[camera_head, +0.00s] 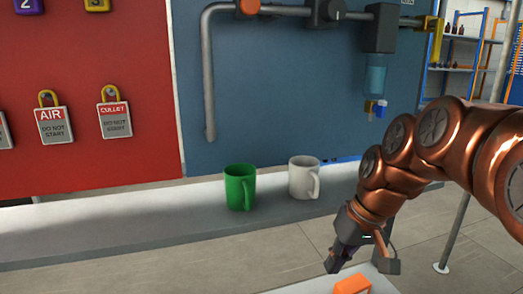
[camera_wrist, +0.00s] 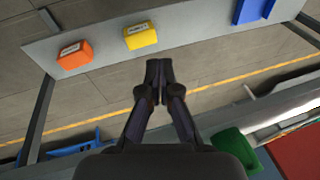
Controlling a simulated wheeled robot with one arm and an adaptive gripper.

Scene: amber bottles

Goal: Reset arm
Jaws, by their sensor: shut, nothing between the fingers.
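My gripper (camera_head: 350,262) hangs at the end of my copper-coloured arm in the right part of the head view, pointing down. It is right of and lower in the picture than the two mugs, and apart from them. In the wrist view my gripper (camera_wrist: 158,68) has its dark fingertips together, with nothing between them. Its fingers point toward the floor and a light bench top.
A green mug (camera_head: 240,187) and a white mug (camera_head: 304,177) stand on a grey ledge (camera_head: 110,222). An orange block (camera_head: 352,284) lies below my gripper. The wrist view shows a yellow block (camera_wrist: 140,36) on the bench top (camera_wrist: 105,42). Lockout tags hang on a red panel (camera_head: 80,150).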

